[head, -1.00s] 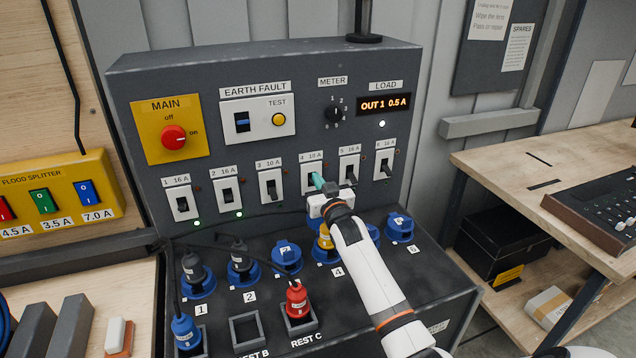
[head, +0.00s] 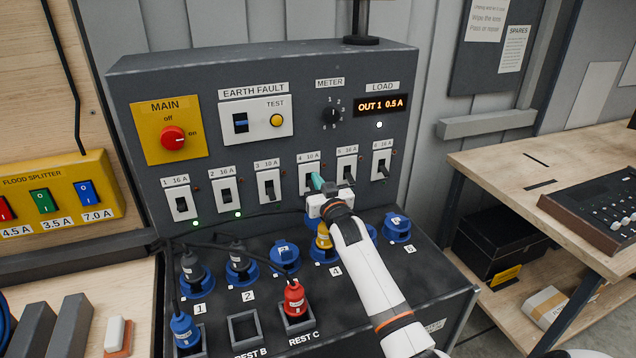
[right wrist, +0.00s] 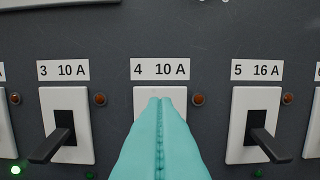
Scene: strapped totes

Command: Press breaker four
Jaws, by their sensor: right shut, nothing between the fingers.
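Breaker four (head: 308,180), a white plate with a "4 10 A" label, is in the middle of the breaker row on the grey panel. My right gripper (head: 317,181) is shut and empty, with its teal fingertips in front of that breaker. In the right wrist view the closed fingers (right wrist: 160,130) cover most of the breaker four plate (right wrist: 160,92), and its lever is hidden. I cannot tell whether the fingertips touch it. The lamp by breaker four (right wrist: 198,99) looks a dull orange-brown. My left gripper is not in view.
Breaker three (right wrist: 65,125) and breaker five (right wrist: 250,130) flank the fingers closely, their black levers sticking out. Below are blue sockets, with a yellow plug (head: 323,237) under my right wrist. A red plug (head: 294,299) stands in rest C. The display (head: 381,104) reads "OUT 1 0.5 A".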

